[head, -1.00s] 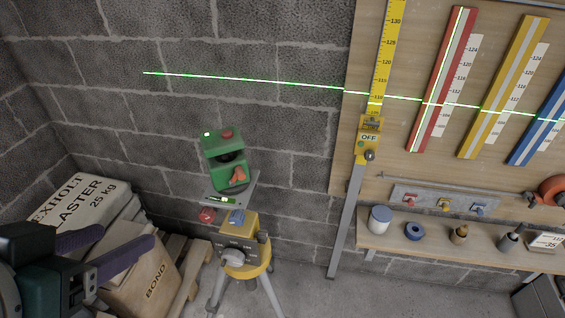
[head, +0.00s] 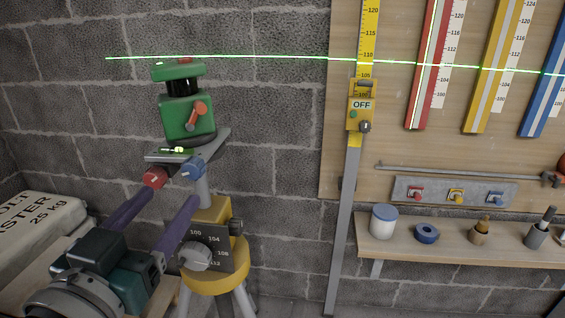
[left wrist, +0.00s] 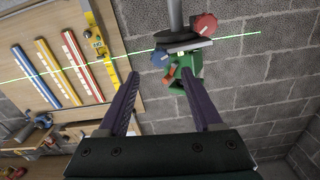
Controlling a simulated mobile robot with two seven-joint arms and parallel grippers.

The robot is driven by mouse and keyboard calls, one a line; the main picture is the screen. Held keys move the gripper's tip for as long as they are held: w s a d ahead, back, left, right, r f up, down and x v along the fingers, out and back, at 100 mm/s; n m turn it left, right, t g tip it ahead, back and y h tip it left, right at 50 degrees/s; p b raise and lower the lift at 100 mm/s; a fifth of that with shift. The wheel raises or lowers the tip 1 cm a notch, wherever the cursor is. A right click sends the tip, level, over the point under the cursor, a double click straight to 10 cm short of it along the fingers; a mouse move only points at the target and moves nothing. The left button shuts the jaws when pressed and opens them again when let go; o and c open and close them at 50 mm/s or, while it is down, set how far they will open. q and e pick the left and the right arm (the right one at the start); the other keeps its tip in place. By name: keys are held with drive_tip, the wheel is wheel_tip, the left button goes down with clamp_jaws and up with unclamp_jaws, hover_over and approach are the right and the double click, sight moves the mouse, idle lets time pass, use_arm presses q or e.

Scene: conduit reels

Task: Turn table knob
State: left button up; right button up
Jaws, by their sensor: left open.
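A green laser level (head: 187,112) with an orange lever sits on a small grey table plate (head: 205,145) on a tripod. A red knob (head: 155,177) and a blue knob (head: 194,169) stick out under the plate. Lower, a grey knob (head: 194,257) sits by a number dial on the yellow tripod head (head: 213,280). My left gripper (head: 170,194) is open and empty, its purple fingers reaching up towards the red and blue knobs. In the left wrist view, the red knob (left wrist: 205,24) and blue knob (left wrist: 160,58) lie beyond the fingertips (left wrist: 160,74). Contact cannot be told.
A yellow staff (head: 366,40) with an OFF receiver (head: 361,108) stands right of the tripod. A shelf (head: 450,249) holds a jar, tape and bottles under a board of coloured strips. Sacks (head: 40,225) lie at left. A green laser line crosses the wall.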

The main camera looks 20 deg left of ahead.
sight(190, 171)
use_arm(q)
drive_tip(key=x, duration=0.8)
drive_tip(key=shift+w+b, duration=0.1)
drive_tip(key=shift+b, duration=0.25)
drive_tip(key=shift+c, duration=0.3)
clamp_jaws()
drive_tip(key=shift+r, duration=0.15)
